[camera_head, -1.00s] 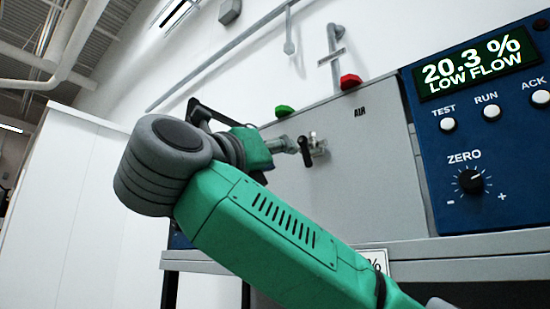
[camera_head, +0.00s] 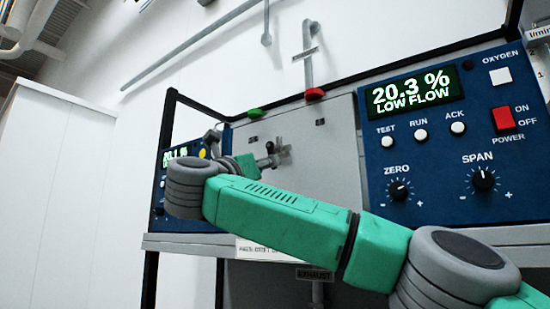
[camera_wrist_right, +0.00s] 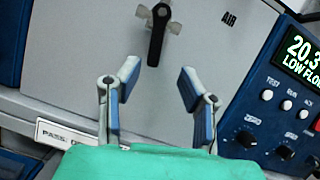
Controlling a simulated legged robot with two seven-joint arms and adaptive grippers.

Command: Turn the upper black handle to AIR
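The upper black handle (camera_head: 270,149) sits on a small metal valve on the grey panel in the head view. In the right wrist view the black handle (camera_wrist_right: 157,36) lies beyond the fingertips, near the top edge, with its lower end towards the gripper. The AIR label (camera_wrist_right: 229,18) is to its right there. My right gripper (camera_wrist_right: 150,85) is open and empty, its two blue-padded fingers apart and short of the handle. In the head view, the right gripper (camera_head: 250,164) is small, just left of the handle, and partly hidden by its arm. My left gripper is not in view.
A blue panel (camera_head: 435,130) with display, knobs and buttons stands right of the grey panel. Another blue panel (camera_head: 160,203) is partly hidden behind my wrist at left. Green (camera_head: 255,113) and red (camera_head: 314,94) parts sit on the grey panel's top edge. A shelf (camera_head: 185,243) runs below.

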